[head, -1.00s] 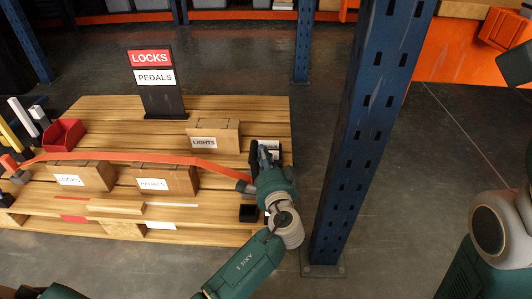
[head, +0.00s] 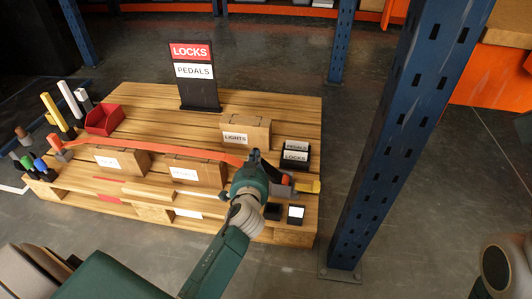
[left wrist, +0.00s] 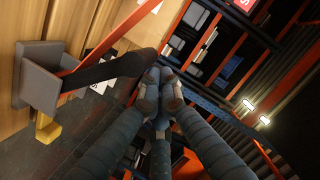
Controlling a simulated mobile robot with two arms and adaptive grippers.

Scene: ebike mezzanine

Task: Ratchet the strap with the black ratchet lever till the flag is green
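The orange strap (head: 150,148) runs over the boxes on the pallet from a grey end fitting at the left to the ratchet side at the right. The grey ratchet body (left wrist: 45,80) shows in the left wrist view, with the black lever (left wrist: 105,70) reaching from it toward my fingers. A yellow piece (left wrist: 46,129) sits beside the body; it also shows in the head view (head: 310,186). I cannot tell whether it is the flag. My left gripper (left wrist: 161,78) is shut, its fingertips close together at the lever's free end; whether they grip it is unclear. My right gripper is out of view.
Boxes marked LIGHTS (head: 246,133) and others stand on the wooden pallet (head: 150,110). A LOCKS and PEDALS sign (head: 196,80) and a red bin (head: 103,119) stand behind the strap. A blue rack post (head: 405,130) rises just right of the pallet.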

